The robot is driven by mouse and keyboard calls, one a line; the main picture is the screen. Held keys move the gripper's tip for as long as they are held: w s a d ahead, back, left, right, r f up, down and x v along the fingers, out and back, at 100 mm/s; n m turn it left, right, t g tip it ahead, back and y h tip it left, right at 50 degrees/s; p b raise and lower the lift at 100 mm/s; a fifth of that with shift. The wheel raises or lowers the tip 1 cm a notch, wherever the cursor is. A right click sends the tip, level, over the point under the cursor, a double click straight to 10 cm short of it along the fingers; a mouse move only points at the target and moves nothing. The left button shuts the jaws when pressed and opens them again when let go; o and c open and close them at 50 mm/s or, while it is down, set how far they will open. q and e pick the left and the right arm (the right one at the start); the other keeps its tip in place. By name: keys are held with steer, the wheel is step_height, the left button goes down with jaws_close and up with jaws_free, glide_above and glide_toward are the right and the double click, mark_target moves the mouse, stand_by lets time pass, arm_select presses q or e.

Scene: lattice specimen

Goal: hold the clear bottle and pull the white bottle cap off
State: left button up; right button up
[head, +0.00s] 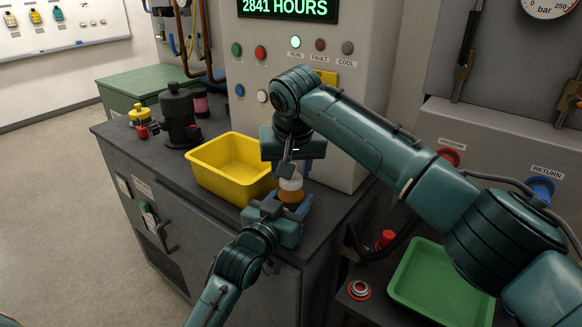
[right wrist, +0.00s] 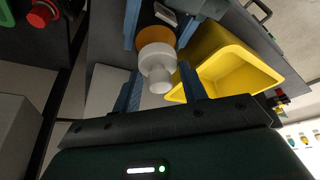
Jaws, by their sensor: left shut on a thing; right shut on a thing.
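The bottle (head: 291,196) shows as a short amber-orange body upright above the dark counter, with the white bottle cap (head: 291,183) on top. My left gripper (head: 288,205) comes in from the front and is shut on the bottle, one blue finger on each side. My right gripper (head: 291,174) comes down from above and is shut on the cap. In the right wrist view, the white cap (right wrist: 157,57) with its narrow tip lies between my right blue fingers (right wrist: 160,75). The amber bottle (right wrist: 160,37) shows just beyond it, between my left fingers. The bottle's lower part is hidden.
A yellow bin (head: 222,189) stands on the counter close left of the bottle. A dark pump-like part (head: 178,118) stands farther left. A panel with buttons (head: 296,42) rises behind. A green tray (head: 436,284) lies lower right, near a red button (head: 359,290).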

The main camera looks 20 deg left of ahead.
steer(key=c, duration=0.3)
steer(key=shift+r, duration=0.7)
steer(key=shift+r, duration=2.9)
arm_select(q)
steer(key=o, duration=1.1)
steer(key=shift+o, duration=0.2)
steer(key=shift+s, duration=0.15)
